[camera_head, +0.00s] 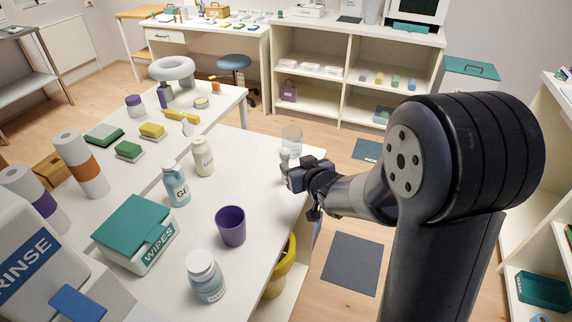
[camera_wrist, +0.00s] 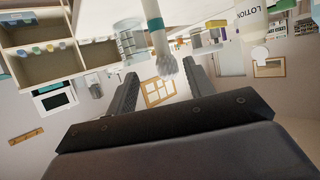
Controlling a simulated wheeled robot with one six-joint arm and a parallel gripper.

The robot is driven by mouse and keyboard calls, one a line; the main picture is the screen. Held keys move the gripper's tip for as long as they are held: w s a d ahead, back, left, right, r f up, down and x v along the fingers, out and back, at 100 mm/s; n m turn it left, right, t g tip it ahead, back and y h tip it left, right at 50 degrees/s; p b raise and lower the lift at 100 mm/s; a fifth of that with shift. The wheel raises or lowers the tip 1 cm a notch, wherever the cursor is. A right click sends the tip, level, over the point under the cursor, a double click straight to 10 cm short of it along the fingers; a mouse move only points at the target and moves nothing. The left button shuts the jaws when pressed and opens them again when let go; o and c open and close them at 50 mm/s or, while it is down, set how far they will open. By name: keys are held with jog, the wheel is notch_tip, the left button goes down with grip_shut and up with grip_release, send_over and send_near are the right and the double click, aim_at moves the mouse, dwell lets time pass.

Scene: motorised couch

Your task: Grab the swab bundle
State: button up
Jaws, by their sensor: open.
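The swab bundle shows in the wrist view as a white stick with a teal band (camera_wrist: 155,24) and a cluster of white tips (camera_wrist: 167,67). The tips lie in the picture between the fingers of my gripper (camera_wrist: 160,80), with visible gaps on both sides. In the head view a small pale part of it (camera_head: 284,157) shows at the far side of my gripper (camera_head: 293,172), which partly hides it. My gripper is open and empty at the right edge of the white table (camera_head: 255,150).
A clear cup (camera_head: 292,138) stands just beyond my gripper. A lotion bottle (camera_head: 203,158), gel bottle (camera_head: 176,185), purple cup (camera_head: 230,226), lidded jar (camera_head: 206,276) and wipes box (camera_head: 138,234) stand left and nearer. A yellow bin (camera_head: 281,270) is below the table edge.

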aim_at(287, 161)
jog(key=shift+a+p+x, duration=0.15)
jog(key=shift+p+x, duration=0.05)
jog(key=shift+x, duration=1.2)
jog(key=shift+a+p+x, duration=0.1)
jog(key=shift+p+x, duration=0.05)
jog(key=shift+x, duration=1.3)
jog(key=shift+s+f, duration=0.1)
jog(key=shift+s, duration=0.1)
jog(key=shift+c, duration=0.2)
jog(key=c, duration=1)
